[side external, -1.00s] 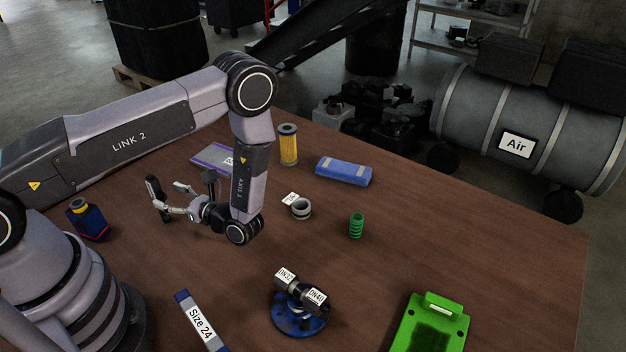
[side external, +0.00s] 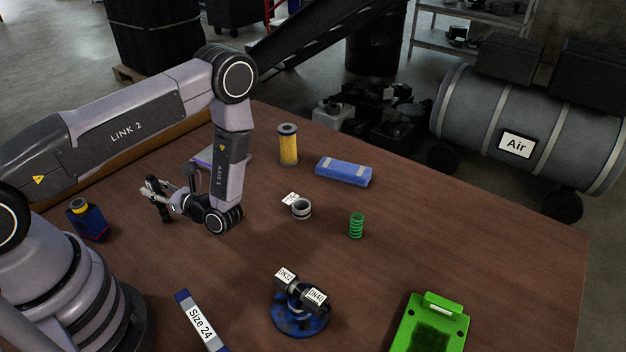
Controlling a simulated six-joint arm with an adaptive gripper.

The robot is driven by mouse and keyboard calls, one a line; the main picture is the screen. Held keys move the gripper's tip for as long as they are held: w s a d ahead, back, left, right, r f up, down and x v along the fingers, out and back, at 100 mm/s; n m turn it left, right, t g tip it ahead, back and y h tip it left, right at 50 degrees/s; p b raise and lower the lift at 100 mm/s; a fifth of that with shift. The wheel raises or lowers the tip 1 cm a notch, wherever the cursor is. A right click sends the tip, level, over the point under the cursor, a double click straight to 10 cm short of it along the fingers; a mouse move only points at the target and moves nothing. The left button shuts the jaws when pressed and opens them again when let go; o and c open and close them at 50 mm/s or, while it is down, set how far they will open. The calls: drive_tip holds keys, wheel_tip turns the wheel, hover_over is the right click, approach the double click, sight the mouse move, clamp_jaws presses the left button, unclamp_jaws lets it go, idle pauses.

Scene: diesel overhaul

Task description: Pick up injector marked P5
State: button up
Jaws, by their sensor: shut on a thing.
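My gripper (side external: 158,193) is low over the left part of the table, its fingers pointing left. It is shut on a dark, slim, slightly tilted thing, apparently an injector (side external: 165,213), whose lower end shows below the fingers. The fingers hide part of it. No P5 mark can be read on it in this view, and I cannot tell whether its lower end touches the table.
A blue bottle (side external: 88,221) stands left of my gripper; a purple-edged plate (side external: 212,157) lies behind it. A yellow filter (side external: 288,146), blue packet (side external: 343,172), grey ring (side external: 301,208), green spring (side external: 356,225), blue fitting (side external: 299,318) and green tray (side external: 458,318) lie rightward.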

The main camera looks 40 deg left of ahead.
clamp_jaws()
wheel_tip(320, 180, up, 10)
drive_tip(key=shift+r, duration=0.1)
idle(0.4)
